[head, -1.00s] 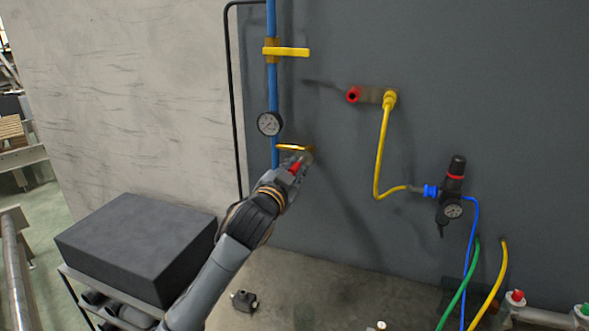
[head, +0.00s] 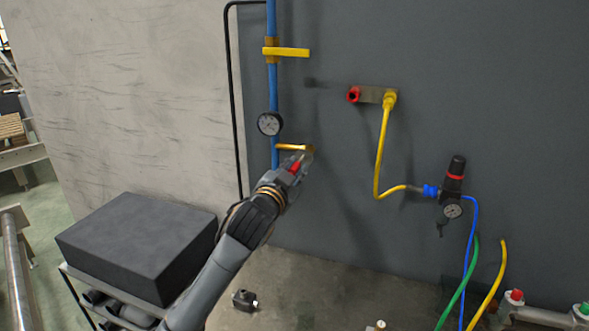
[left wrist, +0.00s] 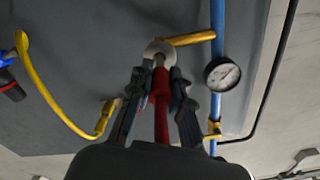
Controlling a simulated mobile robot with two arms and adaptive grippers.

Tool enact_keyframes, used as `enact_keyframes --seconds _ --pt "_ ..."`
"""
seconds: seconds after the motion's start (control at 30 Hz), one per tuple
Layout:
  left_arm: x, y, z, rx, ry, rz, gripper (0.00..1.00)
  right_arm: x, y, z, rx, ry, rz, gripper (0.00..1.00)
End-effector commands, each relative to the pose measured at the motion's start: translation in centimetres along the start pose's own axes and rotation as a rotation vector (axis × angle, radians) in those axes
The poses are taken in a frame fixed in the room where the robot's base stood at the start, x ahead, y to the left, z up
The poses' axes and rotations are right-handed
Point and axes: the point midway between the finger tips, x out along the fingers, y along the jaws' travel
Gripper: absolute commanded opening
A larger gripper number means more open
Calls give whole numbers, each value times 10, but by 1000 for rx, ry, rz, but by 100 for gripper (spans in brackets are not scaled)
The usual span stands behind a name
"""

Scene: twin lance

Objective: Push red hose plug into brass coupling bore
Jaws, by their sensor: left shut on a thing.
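My left gripper (head: 294,165) is shut on the red hose plug (head: 295,167) in front of the dark wall panel. In the left wrist view the red plug (left wrist: 161,100) stands between the two fingers of my left gripper (left wrist: 159,82), pointing away from the wrist. Its far end meets a round grey metal end (left wrist: 158,48) where the brass coupling pipe (left wrist: 190,39) comes in from the blue pipe. In the head view the brass pipe (head: 291,147) ends just above the gripper. The bore is hidden, so I cannot tell how deep the plug sits. My right gripper is not in view.
A pressure gauge (head: 269,124) and a yellow valve handle (head: 292,52) are on the blue pipe (head: 272,90). To the right hang a yellow hose (head: 380,150) and a black regulator (head: 454,180). A dark box (head: 135,235) stands at lower left.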

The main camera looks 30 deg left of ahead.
Motion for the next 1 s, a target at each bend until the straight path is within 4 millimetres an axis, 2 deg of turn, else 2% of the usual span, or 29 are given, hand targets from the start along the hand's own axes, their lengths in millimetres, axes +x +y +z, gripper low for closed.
enact_keyframes --seconds 0.47,1.0 --pt "0 0 0 0 0 0 0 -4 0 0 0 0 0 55" --pt "11 0 0 0 0 -1 0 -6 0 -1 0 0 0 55"
